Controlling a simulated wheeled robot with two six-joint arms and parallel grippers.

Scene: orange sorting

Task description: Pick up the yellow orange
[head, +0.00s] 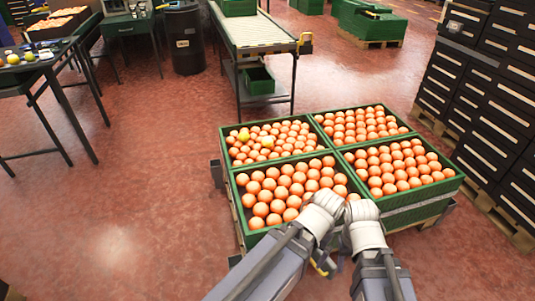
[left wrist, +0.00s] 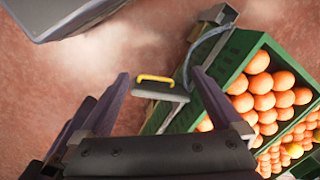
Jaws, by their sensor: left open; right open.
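A yellow orange (head: 243,135) lies among orange ones in the back left green crate (head: 228,163). My right gripper (head: 361,212) is open at the front of the crates, close beside the left wrist in the head view. Its fingertips are hard to make out.
Several green crates of oranges stand together on a low cart or pallet. A roller conveyor (head: 262,35) is behind them, and dark drawer cabinets (head: 490,100) stand at the right. A black bin (head: 184,40) and tables are at the left. The red floor at left is clear.

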